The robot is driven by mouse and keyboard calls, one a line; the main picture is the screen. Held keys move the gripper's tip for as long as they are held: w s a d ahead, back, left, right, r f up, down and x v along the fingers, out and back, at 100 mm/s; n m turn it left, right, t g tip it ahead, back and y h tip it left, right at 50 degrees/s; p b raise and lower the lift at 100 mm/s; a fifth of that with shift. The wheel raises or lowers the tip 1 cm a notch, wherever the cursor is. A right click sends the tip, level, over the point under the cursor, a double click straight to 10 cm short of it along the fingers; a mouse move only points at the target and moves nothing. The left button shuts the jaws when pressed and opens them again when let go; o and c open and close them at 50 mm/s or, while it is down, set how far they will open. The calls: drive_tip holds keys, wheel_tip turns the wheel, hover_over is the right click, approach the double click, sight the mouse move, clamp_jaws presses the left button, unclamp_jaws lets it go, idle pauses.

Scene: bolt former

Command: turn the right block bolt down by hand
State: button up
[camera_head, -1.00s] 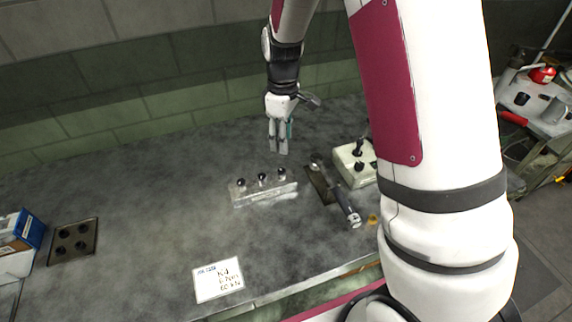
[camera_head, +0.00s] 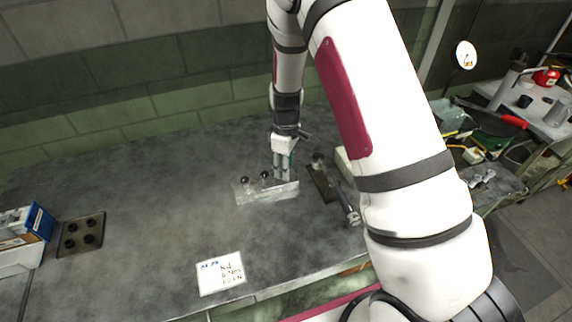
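The metal block (camera_head: 256,195) lies on the grey bench, a long clear-grey bar with a row of black-headed bolts along its top. The left bolt (camera_head: 244,181) and the middle bolt (camera_head: 265,175) show. The right bolt is hidden behind my gripper fingers. My gripper (camera_head: 282,176) points down at the right end of the block, over the right bolt's place. Its fingers look close together. I cannot tell whether they touch or hold the bolt.
A dark plate with a metal-ended tool (camera_head: 350,212) lies right of the block. A pale box (camera_head: 344,162) is partly hidden behind my arm. A white handwritten card (camera_head: 221,273) lies in front. A dark plate with several knobs (camera_head: 81,236) is at left. The bench between is clear.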

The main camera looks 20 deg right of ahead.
clamp_jaws()
drive_tip(key=shift+m, duration=0.3)
drive_tip(key=m, duration=0.5)
drive_tip(key=shift+a+m+b, duration=0.15)
drive_tip(key=shift+m+b, duration=0.15)
drive_tip(key=shift+b, duration=0.05)
drive_tip(key=m, duration=0.5)
drive_tip(key=shift+a, duration=0.15)
drive_tip(key=m+b, duration=0.1)
drive_tip(key=m, duration=0.6)
drive_tip(key=shift+a+m, duration=0.15)
drive_tip(key=shift+m, duration=0.15)
drive_tip(key=m, duration=0.6)
drive_tip(key=shift+w+a+r, duration=0.1)
drive_tip(key=shift+w, duration=0.1)
drive_tip(key=shift+m, duration=0.4)
